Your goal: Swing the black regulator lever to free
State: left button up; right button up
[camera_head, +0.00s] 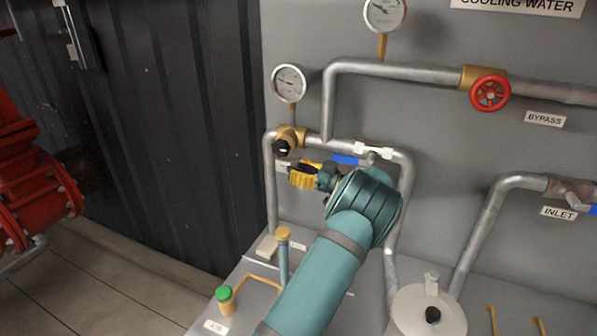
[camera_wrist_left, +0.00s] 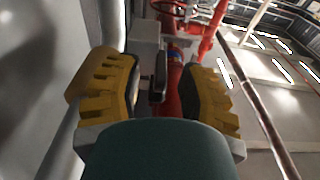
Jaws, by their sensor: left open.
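The brass regulator (camera_head: 291,137) with a black knob or lever (camera_head: 283,147) sits on the pipe in the head view, below a round gauge. My left gripper (camera_head: 300,174), with yellow finger pads, is just below and right of it. In the left wrist view my left gripper (camera_wrist_left: 160,78) is open. A dark upright part (camera_wrist_left: 160,76) shows between its two pads, apart from both; I cannot tell for sure that it is the regulator lever. The lever's angle is hard to read. My right gripper is not in view.
A blue-handled valve (camera_head: 347,159) is close behind my left wrist. A gauge (camera_head: 288,83), a red bypass wheel (camera_head: 490,93) and several pipes line the grey panel. A green-capped fitting (camera_head: 224,295) and a tan-topped post (camera_head: 283,236) stand below.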

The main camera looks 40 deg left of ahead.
pick_arm(q)
jog(key=v, duration=1.2)
jog(key=shift+s+f, duration=0.1)
jog(key=shift+s, duration=0.05)
